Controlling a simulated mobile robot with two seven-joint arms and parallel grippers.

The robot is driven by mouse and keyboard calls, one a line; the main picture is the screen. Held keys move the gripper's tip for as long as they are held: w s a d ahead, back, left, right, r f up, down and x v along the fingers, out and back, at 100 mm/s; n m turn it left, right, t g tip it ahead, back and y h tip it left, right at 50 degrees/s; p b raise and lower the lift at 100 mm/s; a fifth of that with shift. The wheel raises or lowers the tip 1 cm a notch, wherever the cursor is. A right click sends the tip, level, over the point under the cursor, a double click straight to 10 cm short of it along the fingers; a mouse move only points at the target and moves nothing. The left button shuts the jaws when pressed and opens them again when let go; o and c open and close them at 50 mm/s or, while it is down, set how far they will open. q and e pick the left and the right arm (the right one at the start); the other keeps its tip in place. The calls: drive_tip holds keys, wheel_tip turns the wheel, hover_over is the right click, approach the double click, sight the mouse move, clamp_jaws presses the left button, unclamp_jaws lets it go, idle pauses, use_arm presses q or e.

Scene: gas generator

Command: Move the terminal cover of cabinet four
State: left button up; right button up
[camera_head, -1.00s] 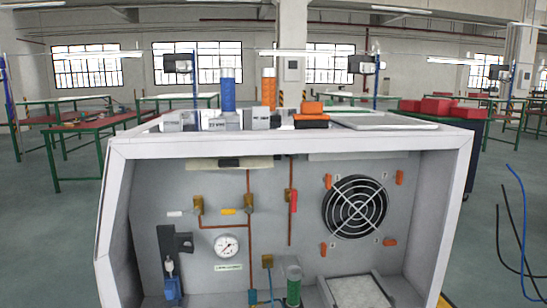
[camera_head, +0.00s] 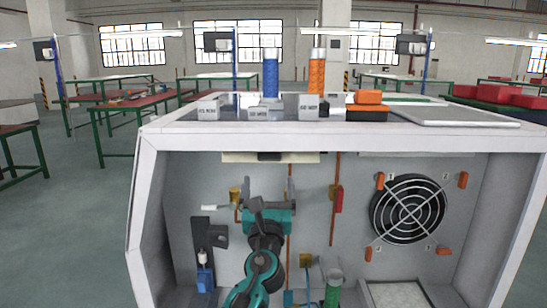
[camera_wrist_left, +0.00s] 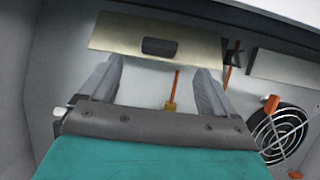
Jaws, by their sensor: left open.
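A beige plate with a dark handle, which looks like the terminal cover (camera_head: 235,157), hangs under the top front edge inside the white cabinet (camera_head: 330,139). The left wrist view shows the cover (camera_wrist_left: 120,34) with its dark block handle (camera_wrist_left: 159,47) at top centre. My left gripper (camera_head: 265,202) is inside the cabinet front, below the cover, and points up toward it. In the left wrist view its open, empty fingers (camera_wrist_left: 160,75) lie either side below the handle, apart from it. My right gripper is not in view.
A round fan (camera_head: 407,208) with orange clips is at right in the cabinet. A red-handled valve (camera_head: 339,199) and a green cylinder (camera_head: 333,288) are right of my arm. On top stand a blue cylinder (camera_head: 271,73), an orange cylinder (camera_head: 317,73) and small labelled blocks.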

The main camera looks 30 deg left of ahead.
sight(269, 158)
use_arm(q)
drive_tip(key=x, duration=1)
